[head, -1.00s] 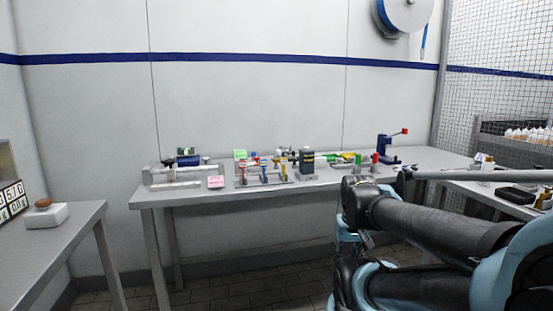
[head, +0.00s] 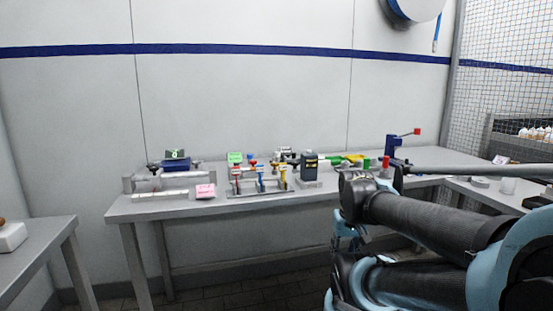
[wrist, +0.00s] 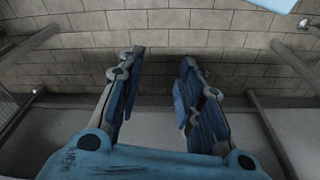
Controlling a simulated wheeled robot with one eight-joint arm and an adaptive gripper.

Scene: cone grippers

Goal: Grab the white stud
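I cannot single out a white stud for certain; the small items on the bench are too small to tell. A rack of small coloured upright pieces (head: 260,182), red, blue and yellow among them, stands on the long grey bench (head: 225,211). My gripper (wrist: 158,75) is open and empty in the wrist view, its two blue fingers well apart over the tiled floor. In the head view my gripper (head: 347,238) hangs below my arm, in front of the bench's right part and apart from the things on it.
A side table (head: 40,262) is at left, another (head: 490,194) at right. A wire mesh (head: 500,70) closes the right side.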

